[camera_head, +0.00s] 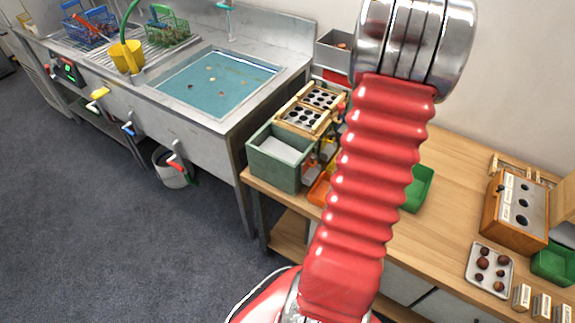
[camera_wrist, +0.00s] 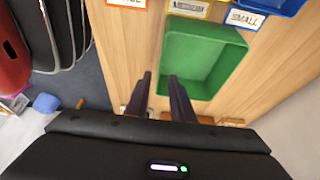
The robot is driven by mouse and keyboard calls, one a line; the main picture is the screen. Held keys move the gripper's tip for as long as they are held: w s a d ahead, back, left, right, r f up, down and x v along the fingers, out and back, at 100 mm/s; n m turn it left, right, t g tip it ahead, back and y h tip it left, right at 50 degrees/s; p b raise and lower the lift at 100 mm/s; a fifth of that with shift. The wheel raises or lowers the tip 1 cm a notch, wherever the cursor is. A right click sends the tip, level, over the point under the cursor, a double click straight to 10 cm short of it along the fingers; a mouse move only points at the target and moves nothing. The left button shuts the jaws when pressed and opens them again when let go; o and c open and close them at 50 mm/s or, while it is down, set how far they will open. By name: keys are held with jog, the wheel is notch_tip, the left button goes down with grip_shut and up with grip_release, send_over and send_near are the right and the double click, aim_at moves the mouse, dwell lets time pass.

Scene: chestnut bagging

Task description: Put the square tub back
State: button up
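A green square tub (camera_wrist: 238,52) stands empty on the wooden table in the wrist view. My gripper (camera_wrist: 160,74) shows there as two dark fingers, apart, with nothing gripped between them. The left finger appears outside the tub's left wall and the right finger overlaps the tub's inside; I cannot tell how far above the tub they are. In the head view one green tub (camera_head: 419,188) is partly hidden behind my red arm, and another green tub (camera_head: 553,265) stands at the right edge. I cannot tell which one the wrist view shows. My gripper is not visible in the head view.
Label cards, one reading SMALL (camera_wrist: 244,19), line the tub's far side. In the head view, a tray of chestnuts (camera_head: 477,276) and a wooden box with holes (camera_head: 513,234) stand at right. A grey-green bin (camera_head: 274,172) and a sink (camera_head: 180,105) are at left.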

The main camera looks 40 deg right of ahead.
jog(key=w+a+r+n+t+h, duration=0.1)
jog(key=w+a+r+n+t, duration=0.1)
jog(key=w+a+r+n, duration=0.75)
jog(key=w+a+r+n+t+h, duration=0.1)
jog(key=w+a+r+n+t, duration=0.2)
jog(key=w+a+r+n, duration=0.65)
jog(key=s+a+r+n+t+y, duration=0.1)
jog(key=a+n, duration=0.6)
jog(key=a, duration=0.7)
jog(key=s+a+n+t+y, duration=0.2)
jog(key=a+n+t, duration=0.2)
jog(key=a, duration=1)
jog(key=n, duration=0.3)
jog(key=shift+s+r+n, duration=0.15)
jog(key=shift+r+n, duration=0.15)
jog(key=shift+r, duration=0.1)
jog(key=shift+s, duration=0.1)
